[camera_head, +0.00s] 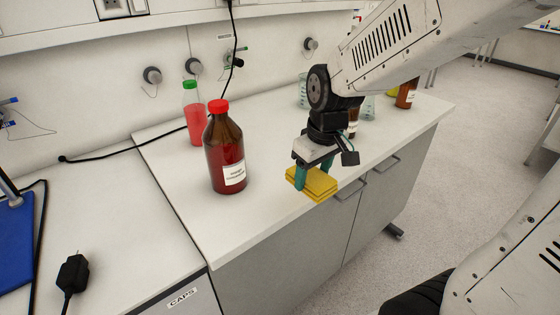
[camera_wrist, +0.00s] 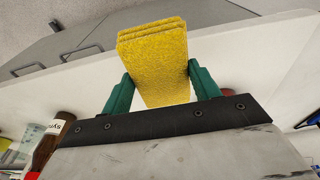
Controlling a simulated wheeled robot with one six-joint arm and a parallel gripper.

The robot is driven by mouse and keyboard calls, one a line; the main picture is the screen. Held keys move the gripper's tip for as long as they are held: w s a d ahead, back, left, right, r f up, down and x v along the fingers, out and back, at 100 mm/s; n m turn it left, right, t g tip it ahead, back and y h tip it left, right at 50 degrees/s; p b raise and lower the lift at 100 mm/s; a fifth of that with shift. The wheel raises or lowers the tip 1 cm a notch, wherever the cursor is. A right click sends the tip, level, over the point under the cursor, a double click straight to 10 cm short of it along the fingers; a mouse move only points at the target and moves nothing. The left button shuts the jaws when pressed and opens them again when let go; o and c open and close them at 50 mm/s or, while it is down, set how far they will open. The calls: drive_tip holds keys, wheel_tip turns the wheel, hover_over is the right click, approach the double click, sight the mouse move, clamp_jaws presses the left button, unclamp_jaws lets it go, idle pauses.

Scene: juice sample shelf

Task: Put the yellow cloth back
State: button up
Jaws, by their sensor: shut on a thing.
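The yellow cloth (camera_head: 319,186) is a folded, layered rectangular pad near the front edge of the white bench. My gripper (camera_head: 314,176) is above it, pointing down, with its green fingers on either side of the cloth. In the wrist view the cloth (camera_wrist: 157,62) sits between the green fingers of my gripper (camera_wrist: 157,88), which is shut on it. I cannot tell whether the cloth touches the bench top or is held just above it.
A brown bottle with a red cap (camera_head: 226,150) stands left of my gripper. Behind it is a clear bottle of red liquid with a green cap (camera_head: 193,115). Beakers and brown bottles (camera_head: 406,94) stand at the bench's far right. The white bench top (camera_head: 262,185) is clear between.

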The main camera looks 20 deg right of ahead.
drive_tip(key=w, duration=0.4)
drive_tip(key=w+a, duration=0.1)
drive_tip(key=w, duration=0.3)
drive_tip(key=w+a+f, duration=0.1)
drive_tip(key=w, duration=0.3)
drive_tip(key=shift+w+f, duration=0.1)
drive_tip(key=shift+w, duration=0.15)
drive_tip(key=shift+f, duration=1.75)
drive_tip(key=shift+f, duration=0.1)
drive_tip(key=o, duration=1.1)
wheel_tip(320, 180, up, 11)
drive_tip(key=s, duration=0.2)
drive_tip(key=s+d+r+m, duration=0.1)
drive_tip(key=s, duration=0.8)
drive_tip(key=s+d+m, duration=0.1)
drive_tip(key=s, duration=0.8)
drive_tip(key=s+d+r+m, duration=0.1)
drive_tip(key=s, duration=0.9)
drive_tip(key=shift+r+m+g+h, duration=0.3)
drive_tip(key=shift+r, duration=0.05)
